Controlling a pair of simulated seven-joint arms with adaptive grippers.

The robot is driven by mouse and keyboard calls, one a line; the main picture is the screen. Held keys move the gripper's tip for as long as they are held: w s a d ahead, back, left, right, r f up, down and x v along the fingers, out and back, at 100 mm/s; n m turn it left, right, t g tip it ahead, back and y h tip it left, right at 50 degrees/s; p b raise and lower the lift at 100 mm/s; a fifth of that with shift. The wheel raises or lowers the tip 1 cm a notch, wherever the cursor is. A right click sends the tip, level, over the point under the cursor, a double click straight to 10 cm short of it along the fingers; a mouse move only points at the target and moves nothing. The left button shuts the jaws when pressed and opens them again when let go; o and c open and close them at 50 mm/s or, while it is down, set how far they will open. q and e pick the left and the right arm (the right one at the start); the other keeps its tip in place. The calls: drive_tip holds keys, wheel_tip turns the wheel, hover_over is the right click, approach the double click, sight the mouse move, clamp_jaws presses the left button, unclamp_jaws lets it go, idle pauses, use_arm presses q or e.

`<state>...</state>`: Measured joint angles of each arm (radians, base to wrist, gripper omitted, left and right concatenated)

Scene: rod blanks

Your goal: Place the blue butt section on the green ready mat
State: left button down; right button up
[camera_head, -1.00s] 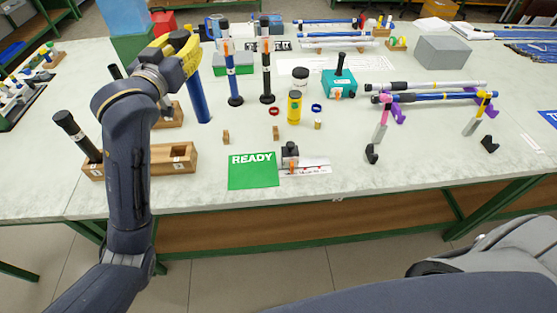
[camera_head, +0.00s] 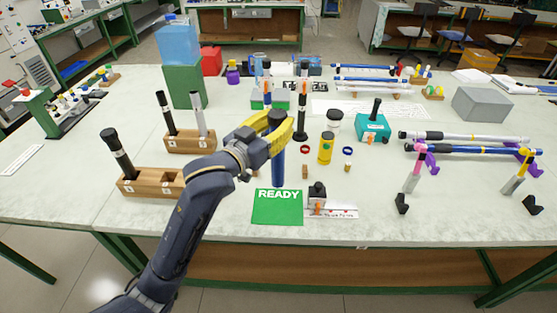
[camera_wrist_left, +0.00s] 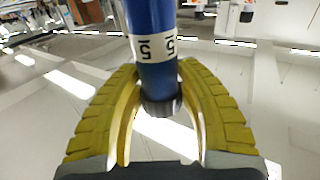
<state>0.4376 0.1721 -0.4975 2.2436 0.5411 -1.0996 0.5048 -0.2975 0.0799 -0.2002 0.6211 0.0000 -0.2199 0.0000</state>
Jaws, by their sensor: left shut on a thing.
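The blue butt section (camera_head: 278,166) is held upright in my left gripper (camera_head: 279,124), whose yellow fingers are shut around its upper part. In the left wrist view, the blue section (camera_wrist_left: 151,22) has a white band marked 5 and a dark end cap between the yellow fingers (camera_wrist_left: 160,100). In the head view its lower end appears at the back edge of the green ready mat (camera_head: 277,210); I cannot tell whether it touches. The mat, lettered READY, is otherwise bare. My right gripper is not in view.
A small black-topped stamp (camera_head: 317,195) stands just right of the mat. A yellow bottle (camera_head: 325,148) and upright rods (camera_head: 303,105) stand behind. Wooden blocks (camera_head: 150,187) holding dark handles are at left. Rods on purple supports (camera_head: 432,163) lie at right.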

sight(274, 161)
use_arm(q)
wheel_tip(274, 161, down, 11)
drive_tip(key=shift+f, duration=0.15)
idle(0.5)
drive_tip(key=shift+f, duration=0.15)
drive_tip(key=c, duration=0.9)
unclamp_jaws()
drive_tip(key=v, duration=1.2)
